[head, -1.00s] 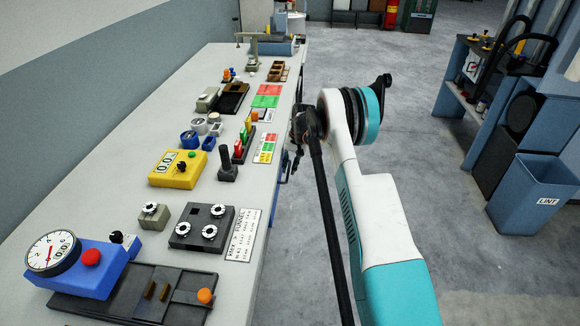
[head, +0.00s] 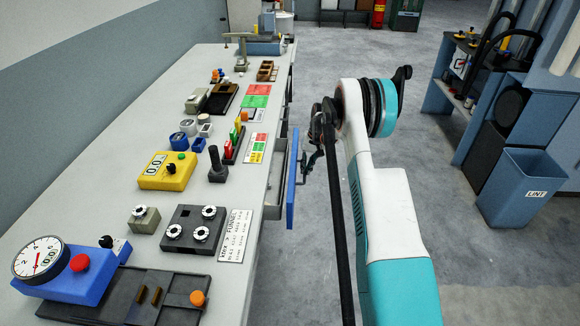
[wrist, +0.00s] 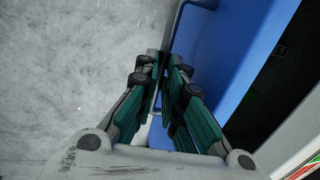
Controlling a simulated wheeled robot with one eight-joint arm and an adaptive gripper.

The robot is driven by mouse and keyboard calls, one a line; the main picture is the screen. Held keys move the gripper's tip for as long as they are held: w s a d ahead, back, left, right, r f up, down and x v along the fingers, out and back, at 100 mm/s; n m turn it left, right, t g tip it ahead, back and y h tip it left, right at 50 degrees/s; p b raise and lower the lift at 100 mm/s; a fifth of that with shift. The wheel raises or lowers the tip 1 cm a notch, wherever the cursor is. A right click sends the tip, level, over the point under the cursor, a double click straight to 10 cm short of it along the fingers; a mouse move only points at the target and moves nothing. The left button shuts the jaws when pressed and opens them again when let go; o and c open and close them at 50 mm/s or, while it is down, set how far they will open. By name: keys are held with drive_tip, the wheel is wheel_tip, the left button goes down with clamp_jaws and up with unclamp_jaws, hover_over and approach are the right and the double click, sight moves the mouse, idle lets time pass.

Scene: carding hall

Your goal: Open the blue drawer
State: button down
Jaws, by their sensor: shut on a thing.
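The blue drawer (head: 292,183) stands partly pulled out from the right side of the long grey bench, with a strip of its grey inside showing behind the front. In the head view my gripper (head: 311,160) is at the outer side of the drawer front, partly hidden by my arm.
The bench top (head: 120,190) carries gauges, a yellow counter box (head: 167,171), a black joystick (head: 217,164) and several small parts. A blue lint bin (head: 527,187) and a shelf unit stand at the right. The grey floor right of my arm is clear.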

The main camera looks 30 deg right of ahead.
drive_tip(key=s+d, duration=0.7)
drive_tip(key=d, duration=0.4)
drive_tip(key=shift+s+d+b, duration=0.15)
drive_tip(key=shift+s+b, duration=0.15)
drive_tip(key=shift+s, duration=0.05)
drive_tip(key=c, duration=2)
unclamp_jaws()
drive_tip(key=shift+o, duration=0.2)
wheel_tip(320, 180, up, 12)
drive_tip(key=s+d, duration=0.1)
drive_tip(key=d, duration=0.1)
drive_tip(key=shift+s, duration=0.15)
drive_tip(key=shift+f, duration=0.15)
